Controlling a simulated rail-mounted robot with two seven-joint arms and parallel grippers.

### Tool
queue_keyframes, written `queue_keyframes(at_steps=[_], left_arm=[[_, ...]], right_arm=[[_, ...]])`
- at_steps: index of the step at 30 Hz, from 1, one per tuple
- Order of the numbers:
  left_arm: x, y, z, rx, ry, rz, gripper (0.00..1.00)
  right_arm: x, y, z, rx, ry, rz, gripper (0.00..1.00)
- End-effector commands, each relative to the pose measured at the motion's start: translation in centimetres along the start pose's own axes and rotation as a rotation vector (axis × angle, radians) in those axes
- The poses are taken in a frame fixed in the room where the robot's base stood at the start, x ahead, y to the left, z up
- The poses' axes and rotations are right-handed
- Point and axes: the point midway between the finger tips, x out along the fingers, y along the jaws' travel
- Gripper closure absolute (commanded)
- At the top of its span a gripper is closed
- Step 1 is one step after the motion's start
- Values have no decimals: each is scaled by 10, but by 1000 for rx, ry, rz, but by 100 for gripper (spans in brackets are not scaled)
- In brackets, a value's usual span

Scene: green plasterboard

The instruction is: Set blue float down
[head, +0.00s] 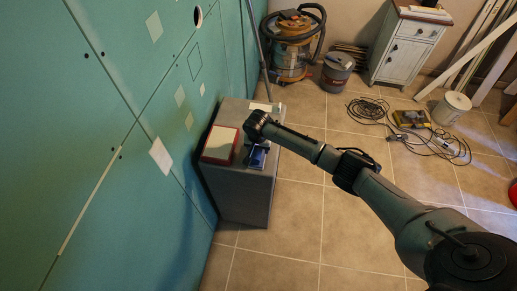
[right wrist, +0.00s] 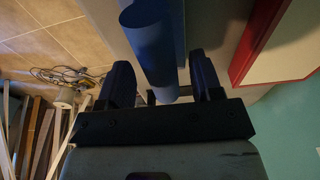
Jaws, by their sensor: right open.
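The blue float (head: 258,158) is on top of the grey stand (head: 244,200), near its right edge in the head view. My right gripper (head: 257,146) is right at the float and partly hides it. In the right wrist view the float's blue rounded handle (right wrist: 152,45) lies between the two fingers of my right gripper (right wrist: 163,80). The fingers are apart, with a gap showing on either side of the handle. Whether the float's whole underside touches the stand is hidden. My left gripper is not in view.
A red-edged pale board (head: 219,144) lies left of the float on the stand, close by. A small pale item (head: 266,107) is at the stand's back. The green plasterboard wall (head: 130,120) rises on the left.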

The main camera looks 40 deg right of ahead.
Motion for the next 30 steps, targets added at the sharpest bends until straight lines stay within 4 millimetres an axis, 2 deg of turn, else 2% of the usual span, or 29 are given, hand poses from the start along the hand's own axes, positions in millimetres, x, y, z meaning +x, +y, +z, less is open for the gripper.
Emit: queue_keyframes(at_steps=[1, 6, 15, 21, 26, 29, 30], left_arm=[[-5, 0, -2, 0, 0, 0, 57], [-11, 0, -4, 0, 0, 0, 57], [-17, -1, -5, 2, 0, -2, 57], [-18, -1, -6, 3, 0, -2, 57], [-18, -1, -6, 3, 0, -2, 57], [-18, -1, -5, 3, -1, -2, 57], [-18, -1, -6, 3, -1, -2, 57]], right_arm=[[-13, 0, -1, 0, 2, -3, 41], [-45, 0, 0, -2, 2, -3, 41], [-86, 0, 0, -1, 1, -2, 41], [-97, 0, 0, -1, 0, 0, 41], [-96, 0, 4, -13, -2, -2, 41], [-84, -1, 26, -81, -9, -13, 41], [-77, 0, 40, -129, -12, -21, 41]])
